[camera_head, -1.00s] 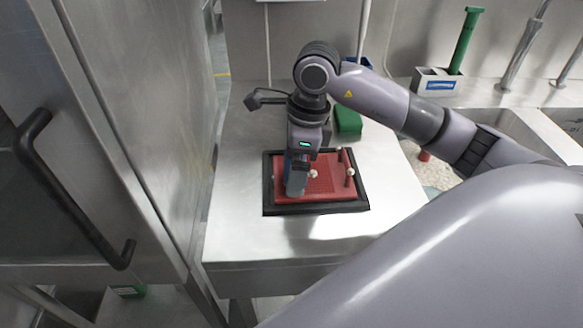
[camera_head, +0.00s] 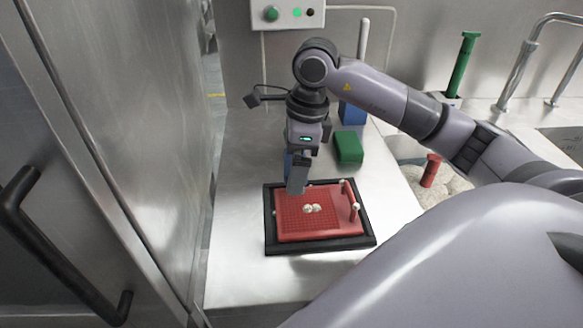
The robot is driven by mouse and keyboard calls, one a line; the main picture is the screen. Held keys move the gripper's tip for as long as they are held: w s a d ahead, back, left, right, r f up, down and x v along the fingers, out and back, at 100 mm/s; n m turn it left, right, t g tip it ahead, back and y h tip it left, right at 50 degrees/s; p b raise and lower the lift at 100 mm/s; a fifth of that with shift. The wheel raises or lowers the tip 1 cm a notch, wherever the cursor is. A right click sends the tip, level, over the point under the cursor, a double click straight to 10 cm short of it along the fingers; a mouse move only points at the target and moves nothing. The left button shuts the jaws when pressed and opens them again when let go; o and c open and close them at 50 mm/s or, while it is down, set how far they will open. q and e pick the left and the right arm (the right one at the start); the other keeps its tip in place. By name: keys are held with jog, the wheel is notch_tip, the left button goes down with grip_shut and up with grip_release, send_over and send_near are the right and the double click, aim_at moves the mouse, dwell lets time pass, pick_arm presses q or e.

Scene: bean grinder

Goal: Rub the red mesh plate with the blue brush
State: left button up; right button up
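The red mesh plate (camera_head: 288,230) lies in a black tray (camera_head: 270,245) on the metal counter. Small white balls (camera_head: 312,208) sit on its mesh, and a red bar with pale ends is at its right. My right gripper (camera_head: 297,188) points down at the plate's far left edge; I cannot tell whether it touches. A blue part (camera_head: 288,163) shows beside its fingers; whether it is a held brush or part of the gripper is unclear. A blue upright object (camera_head: 352,113) with a long pale handle stands behind my arm. My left gripper is not in view.
A green block (camera_head: 349,147) lies behind the tray. To the right are a red-handled object (camera_head: 431,170) in pale material, a green cylinder (camera_head: 461,58) and a sink with taps. A steel cabinet with a black handle (camera_head: 20,190) borders the left. The counter's front is clear.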

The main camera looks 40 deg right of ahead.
jog(key=shift+w+d+r, duration=0.1)
jog(key=shift+d+r, duration=0.05)
jog(key=shift+r, duration=0.45)
jog(key=shift+r+p, duration=1.25)
jog(key=shift+r, duration=0.4)
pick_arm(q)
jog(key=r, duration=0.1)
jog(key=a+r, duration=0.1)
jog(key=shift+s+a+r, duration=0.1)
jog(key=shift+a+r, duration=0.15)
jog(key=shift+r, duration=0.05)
